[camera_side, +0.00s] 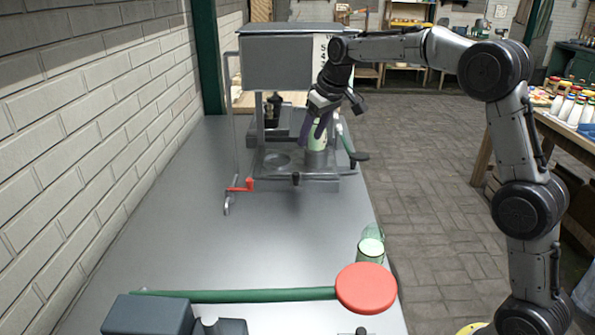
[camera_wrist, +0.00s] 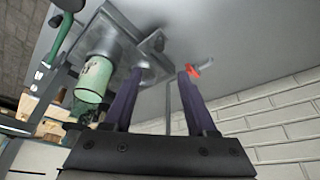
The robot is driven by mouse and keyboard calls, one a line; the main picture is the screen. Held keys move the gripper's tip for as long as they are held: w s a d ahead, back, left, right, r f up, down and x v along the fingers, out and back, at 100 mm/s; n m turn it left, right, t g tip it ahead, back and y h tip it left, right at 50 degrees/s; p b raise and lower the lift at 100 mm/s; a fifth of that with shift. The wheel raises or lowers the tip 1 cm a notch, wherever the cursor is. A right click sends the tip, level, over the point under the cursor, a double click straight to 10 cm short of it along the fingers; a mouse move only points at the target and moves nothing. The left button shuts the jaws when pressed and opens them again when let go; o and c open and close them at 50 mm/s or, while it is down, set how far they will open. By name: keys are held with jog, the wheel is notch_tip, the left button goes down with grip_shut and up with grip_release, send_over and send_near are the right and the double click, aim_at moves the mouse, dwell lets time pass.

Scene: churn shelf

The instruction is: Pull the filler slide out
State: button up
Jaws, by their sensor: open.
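The filler is a grey machine (camera_side: 278,62) at the far end of the metal bench. Its low slide plate (camera_side: 272,163) has a round recess and a small dark handle (camera_side: 296,179) at the front. The plate also shows in the wrist view (camera_wrist: 124,30). A pale green bottle (camera_side: 318,140) stands in a grey holder at the plate's right; it shows in the wrist view too (camera_wrist: 93,77). My gripper (camera_side: 313,131) is open, its purple fingers beside the bottle and above the plate. In the wrist view its fingers (camera_wrist: 162,72) are apart, with nothing clearly held between them.
A thin upright rod with a red lever (camera_side: 241,185) stands left of the plate. A green bar with a red disc (camera_side: 366,288) lies across the near bench, a green jar (camera_side: 370,250) beside it. The brick wall bounds the left. The middle of the bench is clear.

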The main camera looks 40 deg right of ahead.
aim_at(296, 173)
jog(key=x, duration=1.3)
jog(key=shift+d+f, duration=0.1)
jog(key=shift+f, duration=0.3)
grip_shut()
dwell(0.8)
